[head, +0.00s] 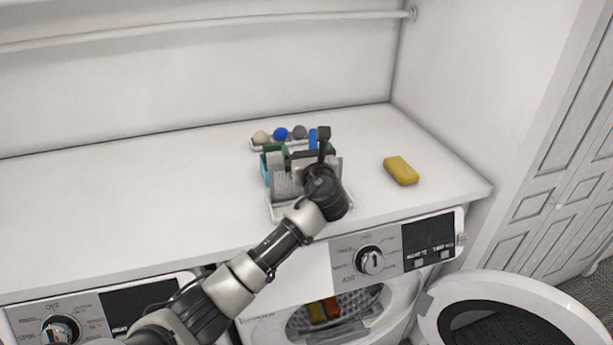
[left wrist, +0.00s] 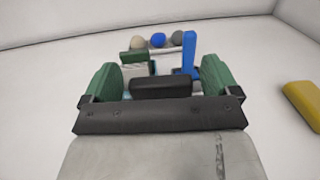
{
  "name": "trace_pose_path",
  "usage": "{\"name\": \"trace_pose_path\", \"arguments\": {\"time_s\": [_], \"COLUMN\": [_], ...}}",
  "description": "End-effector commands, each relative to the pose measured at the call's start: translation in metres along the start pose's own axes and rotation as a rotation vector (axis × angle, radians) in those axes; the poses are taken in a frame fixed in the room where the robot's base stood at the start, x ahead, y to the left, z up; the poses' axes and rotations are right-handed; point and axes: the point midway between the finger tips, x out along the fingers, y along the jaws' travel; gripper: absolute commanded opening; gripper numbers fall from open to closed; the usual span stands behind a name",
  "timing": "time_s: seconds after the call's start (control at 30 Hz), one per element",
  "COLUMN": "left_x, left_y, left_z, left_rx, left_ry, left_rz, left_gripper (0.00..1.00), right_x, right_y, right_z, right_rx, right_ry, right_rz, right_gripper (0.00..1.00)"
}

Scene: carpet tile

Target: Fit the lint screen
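A pale grey mesh panel (head: 287,184), apparently the lint screen, stands upright at the front of a cluster on the countertop. A dark block (left wrist: 160,87), perhaps its handle, shows in the left wrist view. My left gripper (left wrist: 160,80) is over the cluster; its two green finger pads are wide apart, one on each side of the dark block, with gaps between. In the head view my wrist (head: 325,190) covers the panel's right part. Whether the fingers touch anything below is hidden. My right gripper is not in view.
Behind are a blue upright piece (left wrist: 190,55) and a row of balls (head: 281,133). A yellow sponge-like block (head: 401,170) lies to the right. Below, the right machine's round door (head: 510,310) is open; red and yellow items (head: 323,309) lie inside. The left countertop is clear.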

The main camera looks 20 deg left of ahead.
Motion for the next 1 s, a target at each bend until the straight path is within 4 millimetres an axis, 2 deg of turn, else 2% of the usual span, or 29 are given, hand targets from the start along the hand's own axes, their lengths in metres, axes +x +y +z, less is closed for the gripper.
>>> {"name": "trace_pose_path", "arguments": {"time_s": [0.03, 0.4, 0.77, 1.0], "left_x": [0.000, 0.000, 0.000, 0.000], "left_y": [0.000, 0.000, 0.000, -0.001], "left_z": [0.000, 0.000, 0.006, 0.038], "left_rx": [0.000, 0.000, 0.000, -0.004], "left_ry": [0.000, 0.000, -0.002, -0.005], "left_rz": [0.000, 0.000, 0.000, -0.001], "left_gripper": [0.82, 0.27, 0.27, 0.27], "right_x": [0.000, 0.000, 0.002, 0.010], "right_y": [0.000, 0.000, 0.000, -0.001], "right_z": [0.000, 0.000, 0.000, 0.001], "right_rx": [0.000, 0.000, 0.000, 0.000], "right_ry": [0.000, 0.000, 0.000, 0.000], "right_rz": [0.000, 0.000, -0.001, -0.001], "right_gripper": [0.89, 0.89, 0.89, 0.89]}}
